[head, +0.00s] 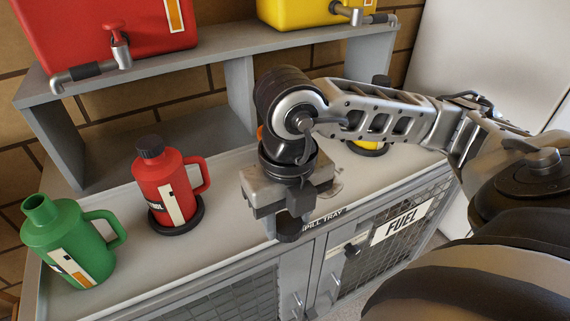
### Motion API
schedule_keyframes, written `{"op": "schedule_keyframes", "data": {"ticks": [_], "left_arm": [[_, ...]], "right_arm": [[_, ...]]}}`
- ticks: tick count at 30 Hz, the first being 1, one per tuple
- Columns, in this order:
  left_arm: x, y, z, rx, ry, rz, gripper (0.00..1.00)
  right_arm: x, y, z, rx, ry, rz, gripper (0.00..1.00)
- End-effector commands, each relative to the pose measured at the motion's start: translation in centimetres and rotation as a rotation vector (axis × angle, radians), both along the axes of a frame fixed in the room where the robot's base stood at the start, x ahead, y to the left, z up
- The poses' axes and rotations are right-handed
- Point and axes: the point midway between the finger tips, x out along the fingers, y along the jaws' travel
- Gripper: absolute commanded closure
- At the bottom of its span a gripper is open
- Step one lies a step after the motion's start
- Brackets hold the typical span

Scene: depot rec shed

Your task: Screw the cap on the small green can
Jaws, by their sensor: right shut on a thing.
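The small green can (72,245) stands at the left end of the grey counter, its neck open and uncapped, its handle to the right. My right gripper (290,212) is above the front edge of the counter, well to the right of the green can. It points down and is shut on a small dark piece, which looks like the black cap (289,230). The fingers partly hide it. My left gripper is not in view.
A red can (170,185) with a black cap stands on a black ring between the green can and my gripper. A yellow can (369,144) is mostly hidden behind my arm. A grey shelf (160,70) holds large red (60,30) and yellow (300,12) containers with taps.

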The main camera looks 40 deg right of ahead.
Motion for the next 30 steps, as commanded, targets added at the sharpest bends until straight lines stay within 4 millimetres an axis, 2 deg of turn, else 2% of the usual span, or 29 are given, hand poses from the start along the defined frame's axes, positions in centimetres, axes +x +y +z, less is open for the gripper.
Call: {"op": "schedule_keyframes", "data": {"ticks": [7, 11, 17, 30], "left_arm": [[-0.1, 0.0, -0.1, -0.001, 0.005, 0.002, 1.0], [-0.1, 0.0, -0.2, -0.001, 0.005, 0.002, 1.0], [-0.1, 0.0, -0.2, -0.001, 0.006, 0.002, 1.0], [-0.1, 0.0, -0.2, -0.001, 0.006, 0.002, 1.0]], "right_arm": [[0.2, 0.0, 0.0, 0.001, 0.001, 0.035, 0.8], [0.8, 0.2, -0.2, 0.005, 0.002, 0.209, 0.8], [2.5, 0.8, -0.5, 0.015, 0.0, 0.744, 0.8], [6.7, 2.2, -1.3, 0.017, -0.015, 2.066, 0.8]]}}
